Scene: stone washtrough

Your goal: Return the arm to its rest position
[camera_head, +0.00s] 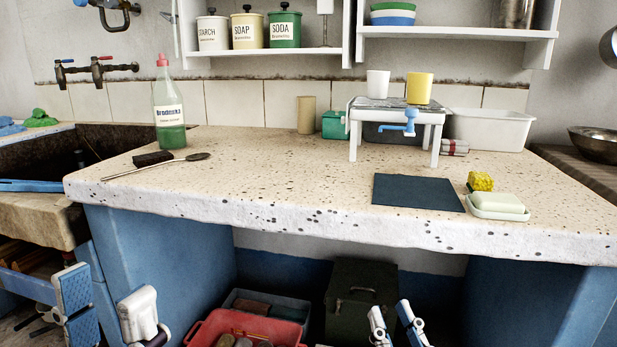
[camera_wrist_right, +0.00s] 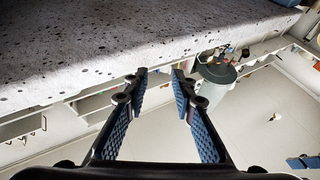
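My left gripper (camera_head: 108,300) is at the lower left of the head view, in front of the bench. Its two fingers stand well apart with nothing between them. My right gripper (camera_head: 397,322) is at the bottom of the head view, below the front edge of the stone worktop (camera_head: 270,165). In the right wrist view, the right gripper (camera_wrist_right: 161,78) has its blue-padded fingers apart, with a gap between the tips and nothing held. The speckled worktop edge (camera_wrist_right: 110,60) shows beyond its fingertips. The lower parts of both arms are outside the head view.
On the worktop are a green-filled bottle (camera_head: 169,115), a spoon (camera_head: 160,166), a dark mat (camera_head: 417,193), a soap dish (camera_head: 497,213) and a small white stand (camera_head: 440,117). Beneath are a red crate (camera_head: 215,320) and a dark green box (camera_head: 357,300). The worktop's middle is clear.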

